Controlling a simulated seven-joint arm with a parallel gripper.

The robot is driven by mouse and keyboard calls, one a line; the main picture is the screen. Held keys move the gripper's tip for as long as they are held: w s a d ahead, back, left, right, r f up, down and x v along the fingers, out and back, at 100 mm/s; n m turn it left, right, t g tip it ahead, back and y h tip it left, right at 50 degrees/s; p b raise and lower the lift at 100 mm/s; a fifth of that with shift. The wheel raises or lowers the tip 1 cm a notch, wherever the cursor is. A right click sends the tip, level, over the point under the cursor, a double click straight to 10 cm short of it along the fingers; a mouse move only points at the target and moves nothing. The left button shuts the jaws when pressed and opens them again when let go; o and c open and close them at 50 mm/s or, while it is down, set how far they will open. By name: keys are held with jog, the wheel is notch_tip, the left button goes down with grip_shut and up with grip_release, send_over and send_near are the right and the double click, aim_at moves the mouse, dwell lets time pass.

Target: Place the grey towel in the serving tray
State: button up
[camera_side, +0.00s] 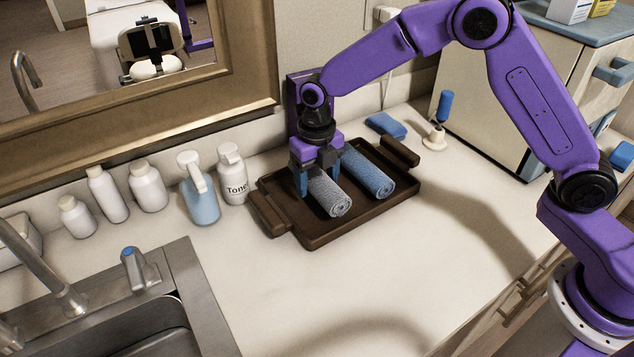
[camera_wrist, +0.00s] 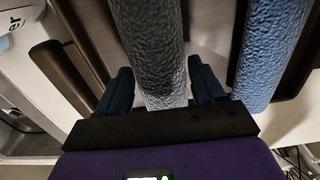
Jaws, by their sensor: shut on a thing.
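The grey towel (camera_side: 329,194) is a rolled cylinder over the left half of the dark brown serving tray (camera_side: 318,239). My gripper (camera_side: 317,180) points down at the towel's back end and is shut on it. In the wrist view the grey towel (camera_wrist: 150,50) runs up between the two fingers of my gripper (camera_wrist: 164,88). The towel lies inside the tray's outline; I cannot tell if its underside touches the tray floor. The tray also shows in the wrist view (camera_wrist: 62,75).
A rolled blue towel (camera_side: 368,174) lies in the tray, right of the grey one. Bottles, including a toner bottle (camera_side: 231,176), stand left of the tray. A blue folded cloth (camera_side: 386,125) and a blue-handled tool in a stand (camera_side: 439,120) are behind. The front counter is clear.

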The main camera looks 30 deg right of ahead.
aim_at(317, 172)
jog(key=shift+f, duration=0.75)
jog(key=shift+f, duration=0.2)
jog(key=o, duration=1.1)
jog(key=shift+r, duration=0.1)
notch_tip(317, 172, up, 11)
jog(key=shift+r, duration=0.6)
